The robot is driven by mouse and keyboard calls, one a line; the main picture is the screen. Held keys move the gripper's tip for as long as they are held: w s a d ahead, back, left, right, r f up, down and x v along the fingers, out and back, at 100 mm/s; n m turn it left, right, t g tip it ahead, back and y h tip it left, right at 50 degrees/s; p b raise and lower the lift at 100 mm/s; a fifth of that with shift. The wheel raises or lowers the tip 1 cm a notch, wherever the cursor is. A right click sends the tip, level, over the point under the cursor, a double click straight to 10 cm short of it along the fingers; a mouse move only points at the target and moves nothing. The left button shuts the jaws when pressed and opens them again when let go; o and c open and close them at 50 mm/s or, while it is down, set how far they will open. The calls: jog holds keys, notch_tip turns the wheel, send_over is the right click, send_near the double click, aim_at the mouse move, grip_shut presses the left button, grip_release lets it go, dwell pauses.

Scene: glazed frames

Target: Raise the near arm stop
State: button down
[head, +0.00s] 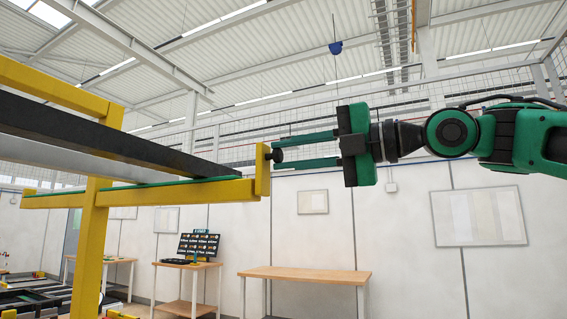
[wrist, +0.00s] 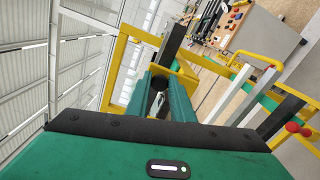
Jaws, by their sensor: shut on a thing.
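The near arm stop (head: 262,172) is an upright yellow plate at the right end of the rack's yellow arm (head: 225,192). It stands up above the arm's top. A small dark knob (head: 274,155) sticks out from the stop toward my gripper (head: 279,154). My gripper comes level from the right, with one green finger above the knob and one below, shut on it. In the wrist view, the fingers of my gripper (wrist: 160,82) close around a dark and grey piece in front of yellow metal. The knob is partly hidden there.
A black bar (head: 110,133) and a pale bar (head: 110,160) lie on the rack's arms by the yellow post (head: 92,240). The wrist view shows a red knob (wrist: 299,129) at the right. A wooden table (head: 305,274) stands below. The space around my arm looks clear.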

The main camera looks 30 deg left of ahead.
jog(key=shift+s+f, duration=0.1)
jog(key=shift+f, duration=0.15)
jog(key=c, duration=1.5)
grip_release()
jog(key=shift+c, duration=0.2)
jog(key=shift+r, duration=0.15)
jog(key=d, duration=1.1)
jog(key=shift+w, duration=0.2)
jog(key=shift+a, duration=0.1)
